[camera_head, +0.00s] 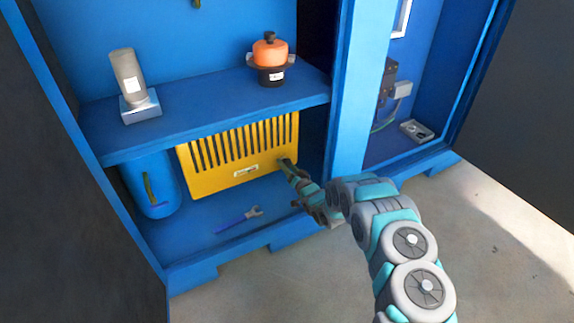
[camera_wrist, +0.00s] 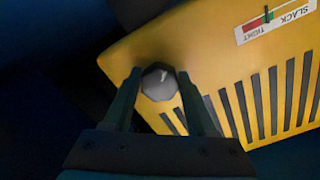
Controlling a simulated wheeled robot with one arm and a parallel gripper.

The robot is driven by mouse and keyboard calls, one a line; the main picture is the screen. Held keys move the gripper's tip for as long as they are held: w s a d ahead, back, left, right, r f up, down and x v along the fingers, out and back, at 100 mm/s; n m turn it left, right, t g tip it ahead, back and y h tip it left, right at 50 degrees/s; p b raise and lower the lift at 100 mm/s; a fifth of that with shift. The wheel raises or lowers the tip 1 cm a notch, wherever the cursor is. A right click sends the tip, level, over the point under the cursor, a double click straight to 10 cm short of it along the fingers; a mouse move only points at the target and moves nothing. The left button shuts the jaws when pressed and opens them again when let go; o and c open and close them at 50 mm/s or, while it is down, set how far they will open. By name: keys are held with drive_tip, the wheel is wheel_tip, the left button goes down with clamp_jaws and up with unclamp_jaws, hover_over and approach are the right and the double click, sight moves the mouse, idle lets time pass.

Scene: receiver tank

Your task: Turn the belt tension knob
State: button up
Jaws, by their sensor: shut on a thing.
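The belt tension knob (camera_wrist: 160,82) is a grey faceted knob with a pale mark on its face, at one corner of the yellow slotted guard (camera_head: 240,155). In the wrist view my gripper (camera_wrist: 160,88) has one finger on each side of the knob and is shut on it. In the head view my gripper (camera_head: 288,168) reaches the guard's right end and hides the knob. A SLACK/TIGHT label (camera_wrist: 275,18) with red and green parts sits on the guard, its black pointer near the middle. In the head view the label (camera_head: 246,171) is too small to read.
A blue shelf (camera_head: 210,115) above the guard bears a grey bottle-shaped part (camera_head: 128,75) and an orange-topped black part (camera_head: 270,60). A blue wrench (camera_head: 238,220) lies on the cabinet floor. A blue post (camera_head: 350,100) stands right of the guard. A blue tank (camera_head: 150,185) is left.

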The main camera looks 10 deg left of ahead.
drive_tip(key=o, duration=1.4)
drive_tip(key=shift+c, duration=0.2)
drive_tip(key=v, duration=0.7)
drive_tip(key=shift+s+d, duration=0.2)
drive_tip(key=shift+s, duration=0.1)
